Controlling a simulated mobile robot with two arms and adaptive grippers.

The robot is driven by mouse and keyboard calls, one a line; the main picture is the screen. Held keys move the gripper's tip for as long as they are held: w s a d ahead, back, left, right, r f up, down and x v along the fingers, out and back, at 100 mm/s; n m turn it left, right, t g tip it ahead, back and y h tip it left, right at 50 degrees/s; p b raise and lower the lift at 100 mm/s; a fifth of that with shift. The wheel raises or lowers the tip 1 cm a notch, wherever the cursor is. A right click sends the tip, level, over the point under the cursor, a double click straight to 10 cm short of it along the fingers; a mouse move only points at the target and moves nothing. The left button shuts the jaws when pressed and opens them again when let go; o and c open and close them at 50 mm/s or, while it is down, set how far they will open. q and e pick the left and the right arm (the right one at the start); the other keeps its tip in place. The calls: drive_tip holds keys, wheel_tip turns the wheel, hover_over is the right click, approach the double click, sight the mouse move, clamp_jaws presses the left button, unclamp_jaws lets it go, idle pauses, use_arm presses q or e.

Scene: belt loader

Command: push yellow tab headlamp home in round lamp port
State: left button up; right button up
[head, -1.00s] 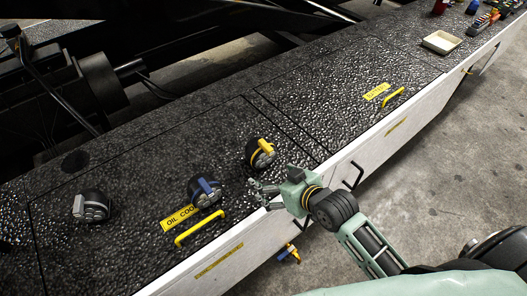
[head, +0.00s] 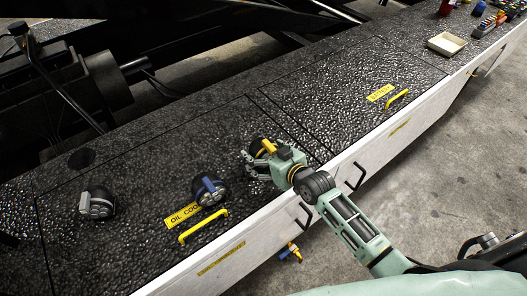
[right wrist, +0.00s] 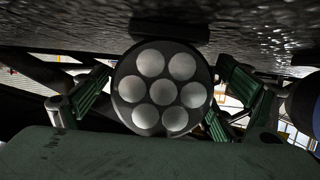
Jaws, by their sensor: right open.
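The yellow tab headlamp (head: 257,146), a dark round lamp with a yellow tab, lies on the black textured deck. My right gripper (head: 256,166) is low over the deck, its open fingers on either side of that lamp. In the right wrist view the headlamp (right wrist: 162,88) shows its round face with several pale lenses. It sits between the green-padded fingers; I cannot tell whether they touch it. A blue tab headlamp (head: 209,190) and a grey tab headlamp (head: 98,203) lie further left. I cannot make out the round lamp port for sure. My left gripper is not in view.
A flat dark round spot (head: 81,159) is on the deck at left. Yellow handles (head: 203,226) and (head: 397,99) stand up from the deck lids. A cream tray (head: 447,44) is at the far right. Black machinery (head: 75,90) borders the deck's far side.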

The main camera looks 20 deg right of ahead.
drive_tip(key=shift+w+a+f, duration=0.1)
drive_tip(key=shift+w, duration=0.05)
drive_tip(key=c, duration=1.5)
drive_tip(key=shift+c, duration=0.3)
drive_tip(key=shift+r, duration=0.2)
